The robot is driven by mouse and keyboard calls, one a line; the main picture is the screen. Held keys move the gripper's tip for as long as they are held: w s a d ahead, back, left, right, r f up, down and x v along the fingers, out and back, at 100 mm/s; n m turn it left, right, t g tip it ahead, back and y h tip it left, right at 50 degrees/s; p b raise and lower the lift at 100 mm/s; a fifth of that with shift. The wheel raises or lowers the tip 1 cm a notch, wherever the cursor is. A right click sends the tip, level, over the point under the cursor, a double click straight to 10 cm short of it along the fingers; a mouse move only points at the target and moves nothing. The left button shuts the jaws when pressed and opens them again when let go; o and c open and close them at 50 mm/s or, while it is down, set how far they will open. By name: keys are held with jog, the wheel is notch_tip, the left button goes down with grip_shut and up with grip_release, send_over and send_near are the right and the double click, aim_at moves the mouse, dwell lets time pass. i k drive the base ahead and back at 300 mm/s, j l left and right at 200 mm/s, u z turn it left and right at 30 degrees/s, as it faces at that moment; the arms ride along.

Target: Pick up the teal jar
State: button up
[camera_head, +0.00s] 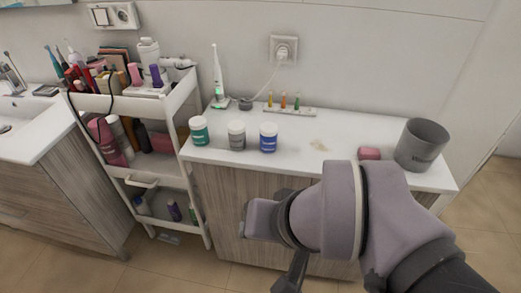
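The teal jar (199,131) has a white lid and a pale label. It stands upright on the white countertop (330,130), near its left end, as the leftmost of three jars. My arm comes in from the lower right, in front of the cabinet. A dark part of my gripper (293,272) shows at the bottom edge, below and to the right of the teal jar and well apart from it. The fingertips are not clearly visible, so I cannot tell whether it is open or shut.
A grey jar (236,135) and a blue jar (268,137) stand right of the teal jar. An electric toothbrush (217,75) stands behind it. A loaded white cart (165,105) is close on the left. A pink block (369,153) and grey bin (421,146) are at the right.

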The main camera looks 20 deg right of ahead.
aim_at(198, 126)
jog(key=j+z, duration=0.5)
jog(key=j, duration=0.85)
jog(key=l, duration=0.6)
jog(key=l+u, duration=0.25)
jog(key=l, duration=0.15)
jog(key=l+u, duration=0.25)
jog(key=j+z, duration=0.5)
jog(key=j, duration=0.75)
